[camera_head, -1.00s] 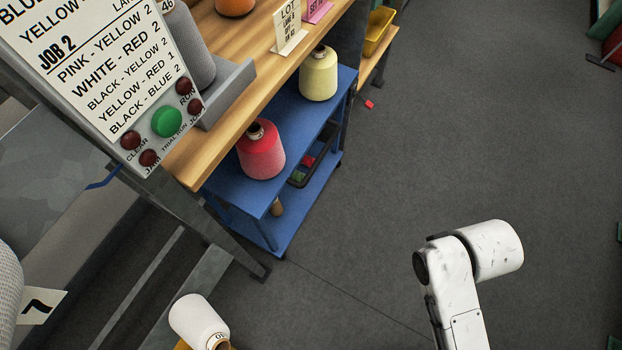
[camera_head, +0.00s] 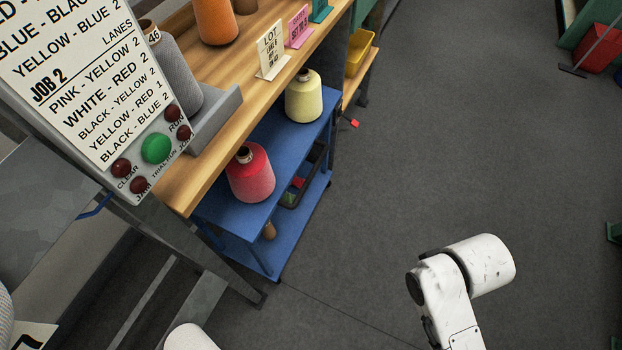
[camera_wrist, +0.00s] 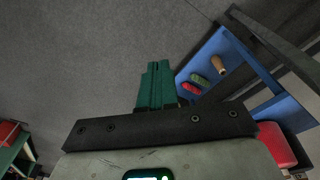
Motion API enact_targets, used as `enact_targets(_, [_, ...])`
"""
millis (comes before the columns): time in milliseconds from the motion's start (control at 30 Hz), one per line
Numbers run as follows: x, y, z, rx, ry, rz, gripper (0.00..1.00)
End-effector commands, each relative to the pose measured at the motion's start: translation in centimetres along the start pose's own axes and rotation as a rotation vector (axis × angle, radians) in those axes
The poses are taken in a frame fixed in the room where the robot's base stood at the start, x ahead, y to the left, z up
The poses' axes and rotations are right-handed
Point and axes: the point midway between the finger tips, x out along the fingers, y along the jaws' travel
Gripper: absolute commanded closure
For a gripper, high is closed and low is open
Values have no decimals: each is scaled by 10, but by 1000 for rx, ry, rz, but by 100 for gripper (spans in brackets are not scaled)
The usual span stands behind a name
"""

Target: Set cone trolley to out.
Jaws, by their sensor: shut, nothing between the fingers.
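The cone trolley (camera_head: 287,226) is a blue two-shelf cart standing partly under the wooden bench. A red cone (camera_head: 251,176) and a pale yellow cone (camera_head: 304,98) stand on its top shelf. Small red and green items and a tan bobbin lie on its lower shelf. In the wrist view the trolley (camera_wrist: 278,106) is at the right, with the red cone (camera_wrist: 277,145) at the lower right. My gripper (camera_wrist: 155,68) shows there with green fingers together and empty, left of the trolley and apart from it. The head view shows my white arm but not the fingers.
The wooden bench (camera_head: 221,122) overhangs the trolley. A lettered panel with buttons (camera_head: 157,149) and a metal frame stand at left. A red-tipped part (camera_head: 354,123) juts out near a yellow bin (camera_head: 359,53). Grey floor (camera_head: 440,140) right of the trolley is clear.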

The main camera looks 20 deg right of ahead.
Motion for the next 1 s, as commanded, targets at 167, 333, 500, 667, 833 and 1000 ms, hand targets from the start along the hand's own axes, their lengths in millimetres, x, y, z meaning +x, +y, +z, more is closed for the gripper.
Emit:
enact_targets(167, [0, 0, 0, 0, 0, 0, 100])
enact_targets(333, [0, 0, 0, 0, 0, 0, 97])
enact_targets(500, [24, -10, -16, 32, 55, -51, 81])
enact_targets(667, [79, -41, -69, 154, 224, -228, 66])
enact_targets(833, [122, -74, -141, 358, 426, -490, 56])
enact_targets(1000, [144, -90, -205, 592, 590, -766, 56])
